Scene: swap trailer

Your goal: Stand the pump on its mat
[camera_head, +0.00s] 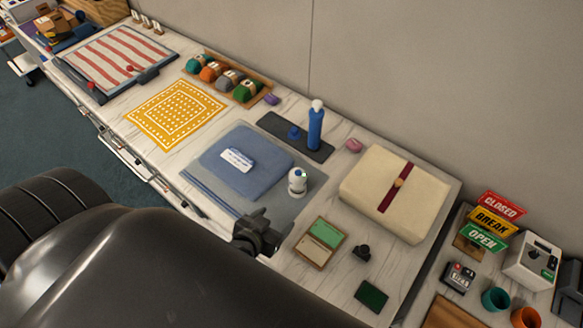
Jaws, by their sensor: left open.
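A tall blue bottle (316,128) with a white top stands on a dark rectangular mat (270,122), beside a short blue piece (294,131). A small dark green square mat (371,295) lies bare near the front edge, with a small black item (361,252) behind it. I cannot tell for certain which item is the pump. My left gripper (262,236) is open over the counter's front edge, apart from these items. My right gripper is not in view.
A folded blue cloth (250,153), a cream bundle with a red band (380,190) and a small framed tray (319,243) lie nearby. Signs (490,220) and cups stand at the right. A wall closes off the back. Bare counter surrounds the green mat.

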